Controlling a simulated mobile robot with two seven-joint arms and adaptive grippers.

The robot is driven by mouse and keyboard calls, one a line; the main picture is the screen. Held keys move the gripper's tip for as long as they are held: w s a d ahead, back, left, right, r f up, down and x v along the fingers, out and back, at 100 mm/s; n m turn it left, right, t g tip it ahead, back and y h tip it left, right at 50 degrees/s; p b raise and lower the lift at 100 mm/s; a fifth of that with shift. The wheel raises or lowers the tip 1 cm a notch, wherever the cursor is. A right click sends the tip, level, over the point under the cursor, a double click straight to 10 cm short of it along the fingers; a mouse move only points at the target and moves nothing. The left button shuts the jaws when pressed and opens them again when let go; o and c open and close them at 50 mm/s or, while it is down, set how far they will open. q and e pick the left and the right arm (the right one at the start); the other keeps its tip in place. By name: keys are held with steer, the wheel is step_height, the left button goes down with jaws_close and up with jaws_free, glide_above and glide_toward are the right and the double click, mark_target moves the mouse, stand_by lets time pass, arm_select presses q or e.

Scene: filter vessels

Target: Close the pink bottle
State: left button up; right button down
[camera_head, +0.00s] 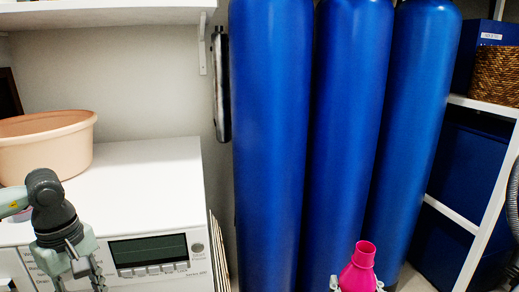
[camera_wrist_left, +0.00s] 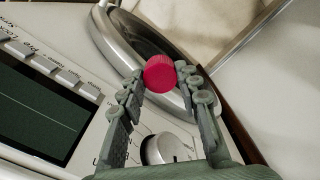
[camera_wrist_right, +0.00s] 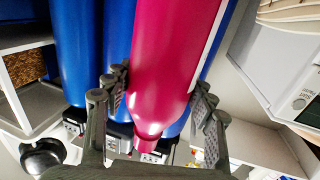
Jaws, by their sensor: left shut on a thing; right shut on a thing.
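The pink bottle (camera_head: 359,278) stands at the bottom edge of the head view, its narrow neck up and no cap visible on it. My right gripper (camera_head: 357,288) is shut around its body; only the fingertips show there. The right wrist view shows the bottle (camera_wrist_right: 172,60) between the two fingers (camera_wrist_right: 160,98). My left gripper (camera_head: 78,284) is at the lower left of the head view, in front of the white machine. In the left wrist view its fingers (camera_wrist_left: 164,88) are shut on a small round pink cap (camera_wrist_left: 159,73). The cap is hidden in the head view.
The white machine (camera_head: 140,185) with a dark display (camera_head: 148,251) is at the left, a peach basin (camera_head: 45,145) on top. Tall blue vessels (camera_head: 270,130) stand behind the bottle. A white shelf rack (camera_head: 483,215) with blue boxes is at the right.

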steer(key=shift+r, duration=0.1)
arm_select(q)
steer(key=w+d+m, duration=0.3)
steer(key=d+m, duration=1)
steer(key=shift+d, duration=0.4)
steer(key=shift+w, duration=0.1)
arm_select(e)
steer(key=shift+a, duration=0.1)
steer(key=s+a+r+n+g+y, duration=0.1)
steer(key=a+n+g+y, duration=0.3)
steer(key=a+n+y, duration=0.4)
steer(key=s+a+y, duration=0.1)
steer(key=a+y, duration=0.2)
steer(key=a, duration=0.2)
steer(key=shift+a+y, duration=0.2)
steer(key=shift+y, duration=0.1)
arm_select(q)
steer(key=s+d+r+m, duration=0.1)
steer(key=d+r+m, duration=0.1)
steer(key=d+r, duration=1.8)
steer(key=d, duration=0.3)
steer(key=shift+s+r+m, duration=0.3)
steer(key=shift+s, duration=0.1)
